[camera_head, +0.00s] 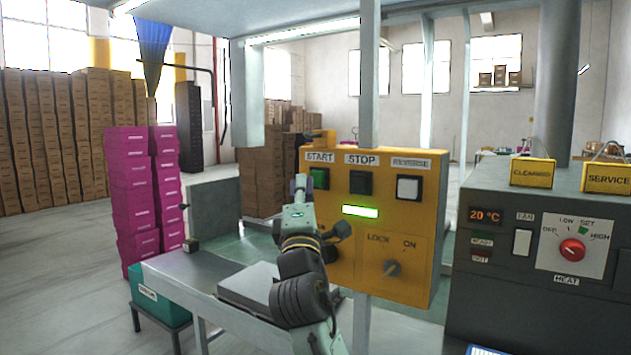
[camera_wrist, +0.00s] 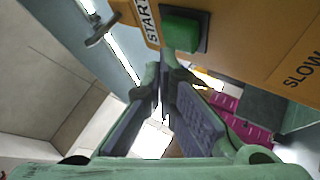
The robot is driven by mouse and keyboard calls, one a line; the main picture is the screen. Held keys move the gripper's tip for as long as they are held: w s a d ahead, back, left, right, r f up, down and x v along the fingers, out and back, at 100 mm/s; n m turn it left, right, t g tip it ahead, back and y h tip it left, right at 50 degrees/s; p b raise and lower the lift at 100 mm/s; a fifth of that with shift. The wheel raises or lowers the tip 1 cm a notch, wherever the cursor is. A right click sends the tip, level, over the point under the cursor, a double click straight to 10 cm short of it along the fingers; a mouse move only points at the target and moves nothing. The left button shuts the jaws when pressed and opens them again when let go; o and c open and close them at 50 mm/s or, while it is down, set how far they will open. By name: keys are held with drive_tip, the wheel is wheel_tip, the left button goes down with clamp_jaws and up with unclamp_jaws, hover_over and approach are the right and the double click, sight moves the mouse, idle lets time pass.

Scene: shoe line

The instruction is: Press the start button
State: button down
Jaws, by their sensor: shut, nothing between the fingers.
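The start button is a green square button (camera_head: 319,178) under the START label on a yellow control panel (camera_head: 335,290). It also shows in the wrist view (camera_wrist: 181,32), set in a dark frame. My gripper (camera_head: 299,185) is shut and empty, just left of the start button in the head view. In the wrist view, its fingertips (camera_wrist: 165,62) are close below the green button; I cannot tell whether they touch it. The STOP button (camera_head: 361,182) is dark and sits to the right of START. The white REVERSE button (camera_head: 408,187) is further right.
A lit green indicator (camera_head: 360,211) and a LOCK/ON knob (camera_head: 392,268) are lower on the panel. A grey heater unit (camera_head: 500,320) with a red knob (camera_head: 571,249) stands at the right. Magenta boxes (camera_head: 133,190) are stacked at the left.

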drive_tip(key=shift+a, duration=0.1)
drive_tip(key=s+a, duration=0.1)
drive_tip(key=s, duration=0.1)
drive_tip(key=s+a, duration=0.1)
drive_tip(key=s, duration=0.1)
drive_tip(key=shift+a, duration=0.4)
idle(0.6)
